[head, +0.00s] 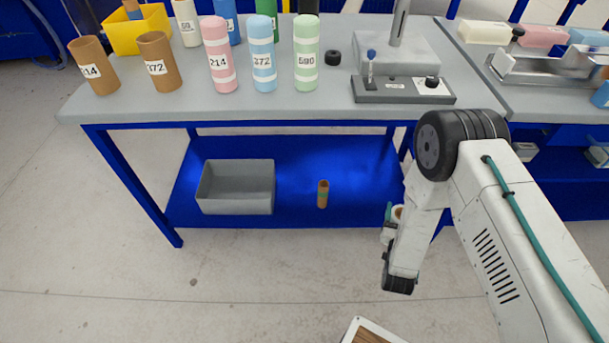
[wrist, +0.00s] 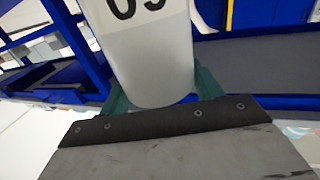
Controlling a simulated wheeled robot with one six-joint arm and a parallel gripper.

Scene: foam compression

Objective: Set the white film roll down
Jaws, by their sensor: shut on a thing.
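The white film roll (wrist: 150,55) stands large in the wrist view, between the teal fingers of my gripper (wrist: 155,97). Its label shows dark digits cut off by the top edge. In the head view my gripper (head: 390,214) is low in front of the workbench, at the right end of its lower shelf, partly hidden by my arm. The gripper is shut on the roll. I cannot tell whether the roll touches anything beneath it.
The grey workbench top (head: 250,106) carries several pink, blue, green, white and brown rolls, a yellow bin (head: 137,36) and a test stand (head: 398,52). The blue lower shelf (head: 290,160) holds a grey bin (head: 236,187) and a small brown tube (head: 323,194), with bare room around them.

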